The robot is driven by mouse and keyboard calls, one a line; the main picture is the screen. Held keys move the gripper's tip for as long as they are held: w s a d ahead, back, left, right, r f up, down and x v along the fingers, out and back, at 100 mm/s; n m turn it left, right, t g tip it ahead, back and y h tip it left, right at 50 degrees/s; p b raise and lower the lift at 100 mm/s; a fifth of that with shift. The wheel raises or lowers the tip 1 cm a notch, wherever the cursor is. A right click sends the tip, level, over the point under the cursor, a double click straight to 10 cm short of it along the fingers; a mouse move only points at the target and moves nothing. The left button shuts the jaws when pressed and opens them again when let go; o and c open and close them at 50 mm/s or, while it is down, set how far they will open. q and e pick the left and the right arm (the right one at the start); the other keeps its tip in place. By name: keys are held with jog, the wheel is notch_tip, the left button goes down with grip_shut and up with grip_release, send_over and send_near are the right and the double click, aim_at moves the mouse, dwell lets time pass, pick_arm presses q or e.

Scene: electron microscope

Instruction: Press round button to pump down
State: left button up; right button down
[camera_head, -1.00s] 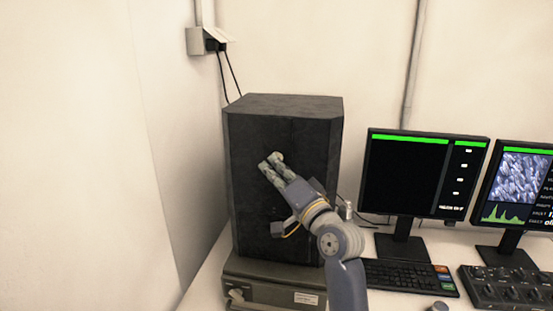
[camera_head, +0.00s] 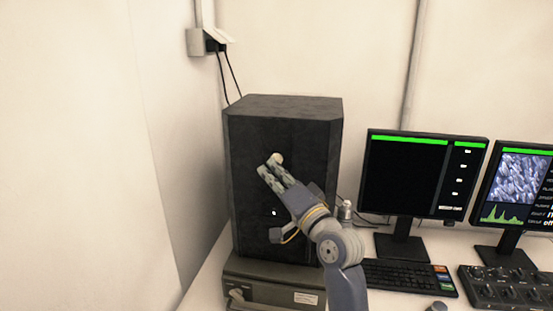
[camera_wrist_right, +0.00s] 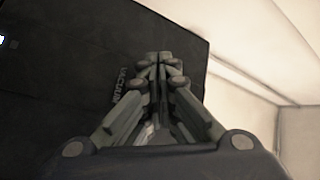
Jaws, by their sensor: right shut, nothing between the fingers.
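A tall black cabinet (camera_head: 250,140) stands against the back wall in the head view. A small bright white spot (camera_head: 274,213) shows on its front, below my right fingers; I cannot tell whether it is the round button or a lamp. A bright spot (camera_wrist_right: 2,40) also shows at the left edge of the right wrist view. My right gripper (camera_head: 269,164) is shut and empty in front of the cabinet's front. In the right wrist view its closed fingertips (camera_wrist_right: 159,56) are beside a "VACUUM" label (camera_wrist_right: 124,85). I cannot tell whether they touch the panel. My left gripper is out of view.
The cabinet stands on a grey unit (camera_head: 270,284) on a white desk. To the right are a monitor (camera_head: 405,180), a second monitor (camera_head: 515,190), a keyboard (camera_head: 400,276) and a knob panel (camera_head: 510,290). A wall is close on the left.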

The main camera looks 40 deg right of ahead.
jog(key=shift+s+a+p, duration=0.75)
jog(key=shift+s+a, duration=0.85)
jog(key=shift+a, duration=0.25)
